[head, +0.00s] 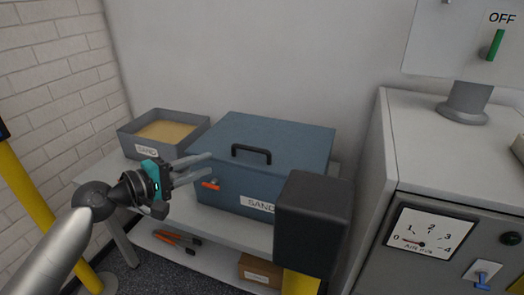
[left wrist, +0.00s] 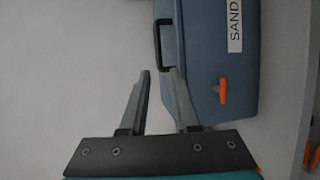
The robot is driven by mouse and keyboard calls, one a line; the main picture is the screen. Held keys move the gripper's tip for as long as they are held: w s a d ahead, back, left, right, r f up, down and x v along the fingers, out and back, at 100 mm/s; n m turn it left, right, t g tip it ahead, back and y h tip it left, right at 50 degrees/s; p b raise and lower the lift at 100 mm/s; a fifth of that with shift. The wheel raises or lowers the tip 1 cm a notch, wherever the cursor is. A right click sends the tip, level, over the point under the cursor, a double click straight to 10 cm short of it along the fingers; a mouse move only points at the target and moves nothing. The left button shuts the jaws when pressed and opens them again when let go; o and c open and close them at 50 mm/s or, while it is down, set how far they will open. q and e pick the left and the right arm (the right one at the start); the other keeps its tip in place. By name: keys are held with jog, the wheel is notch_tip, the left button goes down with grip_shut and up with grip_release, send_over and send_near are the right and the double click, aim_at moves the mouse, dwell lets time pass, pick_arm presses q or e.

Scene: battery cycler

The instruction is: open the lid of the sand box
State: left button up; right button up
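The blue sand box (head: 225,188) stands on a pale bench with its lid (head: 290,137) down. A black handle (head: 251,154) arches from the lid, and an orange latch (head: 211,184) is on the front. My left gripper (head: 211,167) is open and empty, at the box's front left corner, left of the handle. In the left wrist view, the handle (left wrist: 158,38) lies beyond the fingertips (left wrist: 160,71), apart from them. The orange latch (left wrist: 222,91) is to their right. My right gripper is not in view.
A grey open tray of sand (head: 128,143) stands left of the box. A dark block (head: 312,222) over a yellow post hides the box's front right. A grey cabinet (head: 440,150) with an air gauge stands at right. Orange-handled tools (head: 178,241) lie on the lower shelf (head: 215,262).

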aim_at(248, 149)
pick_arm(q)
jog(key=b+x, duration=0.4)
jog(key=x, duration=0.9)
jog(key=shift+d+r, duration=0.1)
jog(key=shift+d, duration=0.1)
jog(key=shift+b+x, duration=0.55)
jog(key=shift+x, duration=0.35)
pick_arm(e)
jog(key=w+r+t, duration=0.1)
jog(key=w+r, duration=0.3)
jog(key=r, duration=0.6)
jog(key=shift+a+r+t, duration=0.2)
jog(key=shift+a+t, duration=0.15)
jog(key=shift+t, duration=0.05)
pick_arm(q)
grip_shut()
